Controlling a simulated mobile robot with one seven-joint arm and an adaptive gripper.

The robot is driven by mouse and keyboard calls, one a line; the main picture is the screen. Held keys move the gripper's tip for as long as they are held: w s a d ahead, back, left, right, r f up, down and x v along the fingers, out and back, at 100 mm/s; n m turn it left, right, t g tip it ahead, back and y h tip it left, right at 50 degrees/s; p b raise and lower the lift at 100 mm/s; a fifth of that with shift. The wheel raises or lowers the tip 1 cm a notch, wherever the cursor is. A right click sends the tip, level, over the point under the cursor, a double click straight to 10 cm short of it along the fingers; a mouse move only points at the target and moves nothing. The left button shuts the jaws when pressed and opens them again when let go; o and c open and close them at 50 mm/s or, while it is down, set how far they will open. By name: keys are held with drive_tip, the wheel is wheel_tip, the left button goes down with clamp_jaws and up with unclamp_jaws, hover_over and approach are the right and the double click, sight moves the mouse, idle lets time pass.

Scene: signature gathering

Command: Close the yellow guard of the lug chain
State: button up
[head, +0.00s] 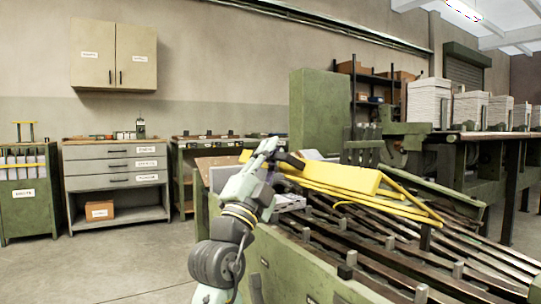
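The yellow guard (340,177) lies across the far part of the green gathering machine, as a broad panel with several yellow bars on its near and right sides. Its panel sits above the dark rails of the lug chain (400,262), and it looks tilted; how far it is open is hard to tell. My gripper (291,160) is at the left part of the guard, in front of or against it. Contact cannot be told. My arm hides part of the guard's left end, and the fingers are too small and dark to read.
The machine's green side wall (290,262) stands right of my arm. Grey upright lugs (421,294) rise between the rails. Paper stacks (429,103) stand on the line at the back right. A drawer cabinet (112,168) stands at the left. The floor at front left is clear.

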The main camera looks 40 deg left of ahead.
drive_tip(key=o, duration=0.4)
drive_tip(key=shift+o, duration=0.2)
